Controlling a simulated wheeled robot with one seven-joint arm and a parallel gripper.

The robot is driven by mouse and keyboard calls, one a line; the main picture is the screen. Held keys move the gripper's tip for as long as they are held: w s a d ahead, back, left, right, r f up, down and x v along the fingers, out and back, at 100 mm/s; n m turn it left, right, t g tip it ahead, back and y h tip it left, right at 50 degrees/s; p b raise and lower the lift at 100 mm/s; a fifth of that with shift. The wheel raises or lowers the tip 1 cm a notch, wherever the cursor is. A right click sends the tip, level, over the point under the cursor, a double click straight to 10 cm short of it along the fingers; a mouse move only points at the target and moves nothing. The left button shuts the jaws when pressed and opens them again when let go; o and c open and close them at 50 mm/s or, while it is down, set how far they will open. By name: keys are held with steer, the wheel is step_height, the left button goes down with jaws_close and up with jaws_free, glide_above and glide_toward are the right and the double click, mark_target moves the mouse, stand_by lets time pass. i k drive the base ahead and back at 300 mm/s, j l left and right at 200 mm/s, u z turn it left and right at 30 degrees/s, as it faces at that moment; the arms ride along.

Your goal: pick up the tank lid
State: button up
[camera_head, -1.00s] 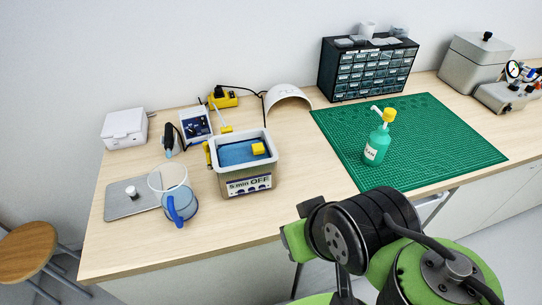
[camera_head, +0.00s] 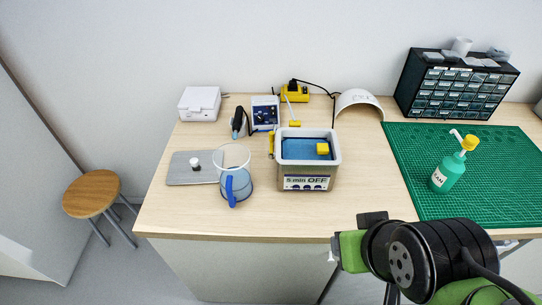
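The tank lid (camera_head: 186,176) is a flat grey plate with a small pale knob (camera_head: 195,163) on top. It lies flat on the left part of the bench. A clear jug with a blue handle (camera_head: 236,182) stands at its right end and hides part of that edge. The ultrasonic tank (camera_head: 306,183), marked "5 min OFF", stands open to the right of the jug, with blue inside and a yellow piece (camera_head: 323,149) at its top. My arm shows at the lower right, in front of the bench, well away from the lid. My gripper's fingers do not show.
Behind the lid are a white box (camera_head: 199,104), a dark handheld tool (camera_head: 237,122) and a blue-fronted device (camera_head: 265,111). A green mat (camera_head: 480,195) with a bottle (camera_head: 447,174) lies right. A stool (camera_head: 91,193) stands left. Bench in front of the lid is clear.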

mark_target(191, 167)
steer(key=j+u, duration=0.25)
steer(key=u, duration=0.25)
steer(key=i+j+u, duration=0.1)
steer(key=u, duration=0.35)
steer(key=i+j+u, duration=0.15)
steer(key=u, duration=0.35)
steer(key=i+j+u, duration=0.15)
steer(key=u, duration=0.3)
